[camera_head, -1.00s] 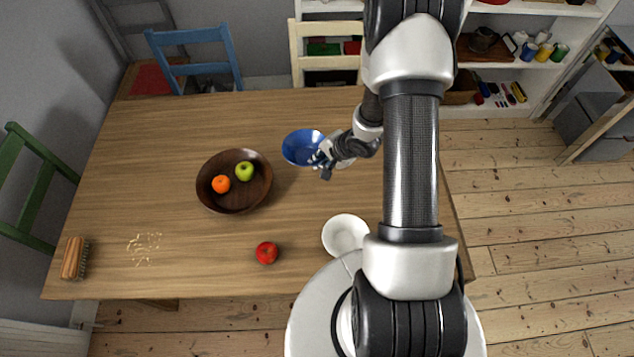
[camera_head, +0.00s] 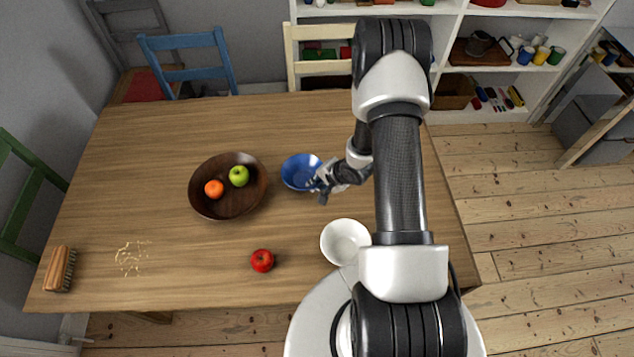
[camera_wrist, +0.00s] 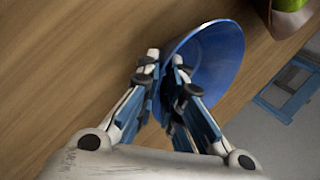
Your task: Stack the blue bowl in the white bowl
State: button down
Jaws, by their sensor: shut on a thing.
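The blue bowl (camera_head: 299,172) is near the middle of the table, right of the brown bowl. My gripper (camera_head: 320,184) is shut on its near right rim. In the wrist view my gripper (camera_wrist: 163,66) has one finger on each side of the wall of the blue bowl (camera_wrist: 222,55), which looks tilted there. I cannot tell whether the bowl is clear of the table. The white bowl (camera_head: 345,241) stands upright and empty by the table's front edge, partly behind my arm on its right side. The gripper is farther back than the white bowl.
A brown wooden bowl (camera_head: 206,207) holds an orange (camera_head: 214,188) and a green apple (camera_head: 239,176). A red apple (camera_head: 262,260) sits near the front edge, left of the white bowl. A brush (camera_head: 60,268) and crumbs (camera_head: 131,257) lie at the left. Chairs stand behind the table.

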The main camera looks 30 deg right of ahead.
jog(key=shift+f, duration=0.1)
jog(key=c, duration=1.8)
grip_release()
jog(key=shift+o, duration=0.2)
